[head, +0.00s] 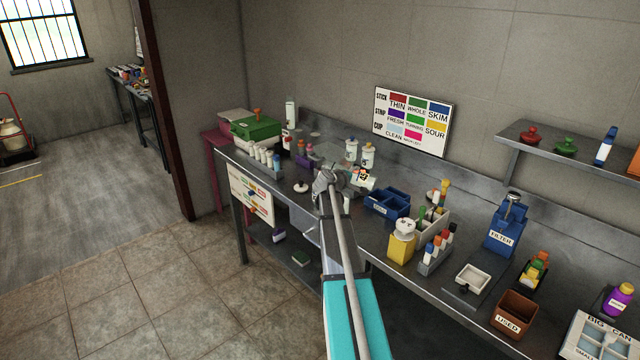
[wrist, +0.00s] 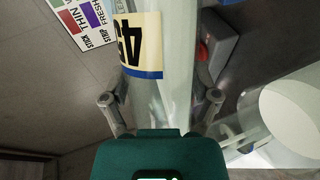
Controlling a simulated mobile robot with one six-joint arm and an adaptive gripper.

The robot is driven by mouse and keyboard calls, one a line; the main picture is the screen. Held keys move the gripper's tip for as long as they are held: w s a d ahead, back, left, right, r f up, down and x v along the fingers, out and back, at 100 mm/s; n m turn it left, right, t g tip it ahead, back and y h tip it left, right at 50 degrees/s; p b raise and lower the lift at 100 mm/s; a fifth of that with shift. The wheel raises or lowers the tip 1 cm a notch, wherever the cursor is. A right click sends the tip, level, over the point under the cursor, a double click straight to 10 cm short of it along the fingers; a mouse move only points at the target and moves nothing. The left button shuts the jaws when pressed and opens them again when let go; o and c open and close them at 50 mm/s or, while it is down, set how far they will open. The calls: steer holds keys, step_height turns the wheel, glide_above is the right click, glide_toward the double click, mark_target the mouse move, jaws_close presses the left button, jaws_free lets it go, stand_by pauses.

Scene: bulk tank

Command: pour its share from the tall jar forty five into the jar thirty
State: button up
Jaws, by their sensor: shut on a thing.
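The tall jar forty five (wrist: 175,45) is a clear, pale jar with a cream label and blue band reading 45. It stands between the two fingers of my gripper (wrist: 160,100), which is shut on it. In the head view my gripper (head: 328,180) is over the bench, and a small labelled patch shows just right of it; most of the jar is hidden there. In the wrist view a white round-ended vessel (wrist: 294,108) lies at the right, apart from my gripper; its label cannot be read. I cannot tell which vessel is the jar thirty.
Two white bottles (head: 351,150) stand behind my gripper. A blue divided bin (head: 388,204) is right of it, and a yellow container (head: 402,248) nearer. A white lid-like disc (head: 301,187) lies to the left. A sign (head: 413,121) hangs on the wall.

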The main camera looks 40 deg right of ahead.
steer(key=shift+w+a+r+n+g+h, duration=0.1)
steer(key=shift+n+g+h, duration=0.1)
steer(key=shift+n, duration=0.15)
steer(key=shift+w+r+n+g+h, duration=0.1)
steer(key=shift+n+h, duration=0.1)
steer(key=shift+n, duration=0.15)
stand_by(1.1)
steer(key=shift+w+a+r+n, duration=0.1)
steer(key=shift+w+r+n, duration=0.05)
steer(key=shift+r+n, duration=0.45)
stand_by(0.6)
steer(key=shift+f+m, duration=0.3)
steer(key=shift+f, duration=0.05)
steer(key=shift+s+f+m, duration=0.35)
steer(key=shift+m, duration=0.05)
steer(key=shift+d+m+y, duration=0.2)
steer(key=shift+m+y, duration=0.1)
steer(key=shift+m, duration=0.1)
steer(key=shift+s+d+f+m+t+y, duration=0.2)
steer(key=shift+m+t+y, duration=0.1)
steer(key=shift+m+t, duration=0.2)
steer(key=shift+s, duration=0.1)
